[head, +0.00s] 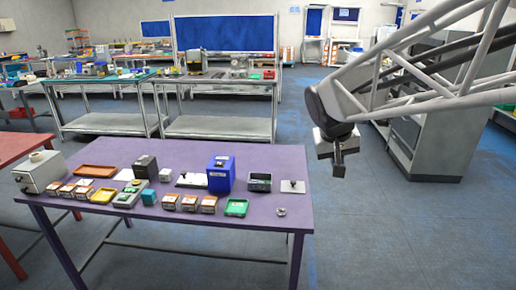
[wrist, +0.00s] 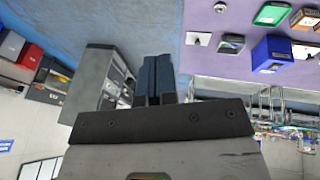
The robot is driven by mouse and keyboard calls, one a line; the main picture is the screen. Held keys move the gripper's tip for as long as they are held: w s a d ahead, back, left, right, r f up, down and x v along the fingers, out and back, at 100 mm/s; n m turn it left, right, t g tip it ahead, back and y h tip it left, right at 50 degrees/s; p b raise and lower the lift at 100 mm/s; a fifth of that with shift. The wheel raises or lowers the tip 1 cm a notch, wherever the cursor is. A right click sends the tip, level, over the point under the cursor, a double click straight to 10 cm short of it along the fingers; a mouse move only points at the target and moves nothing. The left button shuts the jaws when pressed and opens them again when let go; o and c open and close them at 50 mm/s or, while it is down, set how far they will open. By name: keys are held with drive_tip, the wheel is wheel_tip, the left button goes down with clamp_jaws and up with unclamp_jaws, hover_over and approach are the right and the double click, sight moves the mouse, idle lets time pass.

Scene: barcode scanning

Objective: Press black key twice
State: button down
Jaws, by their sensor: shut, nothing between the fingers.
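No part is clearly labelled as the black key. A small white plate with a dark upright piece on it (head: 293,187) lies at the right end of the purple table; it also shows in the wrist view (wrist: 198,39). A grey device with green and yellow parts (head: 128,195) sits among the boxes at the table's middle left; its keys are too small to tell apart. My gripper (head: 338,170) hangs in the air beyond the table's right edge, clear of everything. In the wrist view its two dark fingers (wrist: 157,78) are together and empty.
The purple table (head: 250,215) also carries a blue box (head: 221,174), a dark display unit (head: 260,182), a green tray (head: 236,207), a small round metal piece (head: 281,212) and several small boxes. Grey cabinets (head: 430,130) stand behind my gripper.

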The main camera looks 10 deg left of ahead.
drive_tip(key=w+a+n+t, duration=0.1)
drive_tip(key=w+a, duration=0.6)
drive_tip(key=w, duration=0.6)
drive_tip(key=n+t, duration=0.3)
drive_tip(key=t, duration=0.1)
hover_over(218, 163)
wheel_tip(218, 163, down, 14)
drive_tip(key=shift+f, duration=0.2)
drive_tip(key=shift+f, duration=0.1)
drive_tip(key=shift+f, duration=4.25)
drive_tip(key=shift+f, duration=0.15)
drive_tip(key=shift+f, duration=0.3)
